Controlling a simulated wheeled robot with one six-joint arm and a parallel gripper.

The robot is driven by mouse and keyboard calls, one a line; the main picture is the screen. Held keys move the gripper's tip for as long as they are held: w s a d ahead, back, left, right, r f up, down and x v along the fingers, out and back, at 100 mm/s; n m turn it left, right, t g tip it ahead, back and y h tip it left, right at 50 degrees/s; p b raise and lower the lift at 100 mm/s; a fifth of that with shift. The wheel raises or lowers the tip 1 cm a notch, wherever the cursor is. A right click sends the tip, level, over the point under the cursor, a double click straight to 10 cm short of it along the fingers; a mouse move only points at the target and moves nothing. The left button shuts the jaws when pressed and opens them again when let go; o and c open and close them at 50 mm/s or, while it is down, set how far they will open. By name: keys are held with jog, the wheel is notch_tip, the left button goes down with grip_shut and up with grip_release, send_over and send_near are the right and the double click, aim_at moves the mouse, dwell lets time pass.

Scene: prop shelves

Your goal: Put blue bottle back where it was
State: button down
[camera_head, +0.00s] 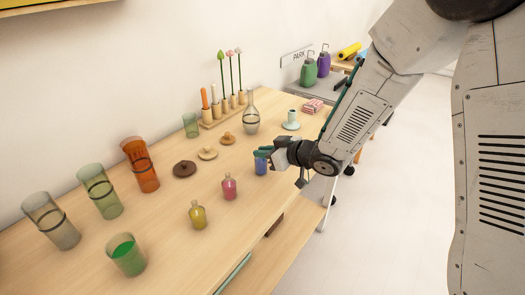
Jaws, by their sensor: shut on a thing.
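The small blue bottle (261,166) is at the right part of the wooden table, near its front edge. My gripper (264,155) is shut on the upper part of the bottle, and its fingers hide the bottle's neck. The bottle looks upright. I cannot tell whether its base touches the tabletop. A pink bottle (229,187) and a yellow bottle (198,215) stand in a row to its lower left.
Round lids (207,153), a clear flask (250,117) and a pale green vessel (291,122) stand behind my gripper. Tall glass cylinders (100,191) and a green-filled cup (126,256) stand at left. The wooden table (165,235) is bare between them.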

jog(key=shift+a, duration=0.15)
jog(key=shift+s+f, duration=0.1)
jog(key=shift+f, duration=0.05)
jog(key=c, duration=1.5)
grip_release()
jog(key=shift+o, duration=0.2)
jog(key=shift+d+r, duration=0.25)
jog(key=shift+r, duration=0.05)
jog(key=v, duration=1.1)
jog(key=shift+s+d, duration=0.2)
jog(key=shift+d, duration=0.05)
